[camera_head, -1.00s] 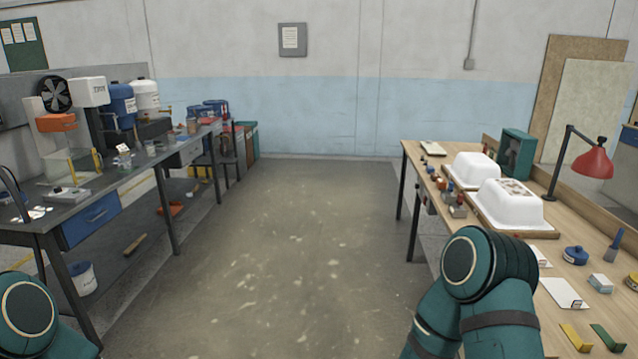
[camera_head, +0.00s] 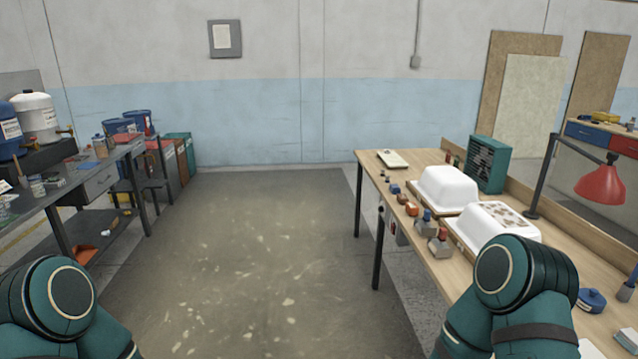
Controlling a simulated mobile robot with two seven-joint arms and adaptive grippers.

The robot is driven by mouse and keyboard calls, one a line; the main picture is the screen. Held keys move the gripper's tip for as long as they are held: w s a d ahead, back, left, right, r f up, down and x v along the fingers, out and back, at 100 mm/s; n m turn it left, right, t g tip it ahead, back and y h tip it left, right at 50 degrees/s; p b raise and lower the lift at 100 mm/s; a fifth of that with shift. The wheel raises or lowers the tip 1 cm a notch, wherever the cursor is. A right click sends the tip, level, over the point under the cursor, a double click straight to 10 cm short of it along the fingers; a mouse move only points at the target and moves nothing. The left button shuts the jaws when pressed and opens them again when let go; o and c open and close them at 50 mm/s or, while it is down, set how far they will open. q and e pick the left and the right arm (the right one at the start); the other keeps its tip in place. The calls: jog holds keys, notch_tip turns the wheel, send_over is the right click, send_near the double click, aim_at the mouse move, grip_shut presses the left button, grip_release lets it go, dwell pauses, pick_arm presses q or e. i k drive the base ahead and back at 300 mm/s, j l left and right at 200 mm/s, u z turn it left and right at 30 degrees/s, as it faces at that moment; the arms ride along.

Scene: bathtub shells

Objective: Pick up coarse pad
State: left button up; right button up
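I cannot make out a coarse pad for certain in the head view. Two white tub shells lie on the wooden workbench (camera_head: 455,262) at the right: a plain far shell (camera_head: 447,188) and a near shell (camera_head: 490,222) with brown patches on top. A blue round tin (camera_head: 591,300) and a small pale block (camera_head: 627,338) lie on the bench near the right edge. Teal links of both my arms show at the bottom left and bottom right; the right one hides part of the near bench. Neither gripper is in view.
Small coloured tools (camera_head: 411,209) line the bench's left edge. A red lamp (camera_head: 601,186) and a green fan box (camera_head: 489,163) stand farther back. A dark bench (camera_head: 100,183) with containers is at the left. The floor between the benches (camera_head: 262,250) is clear.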

aim_at(401, 198)
jog(key=i, duration=1.5)
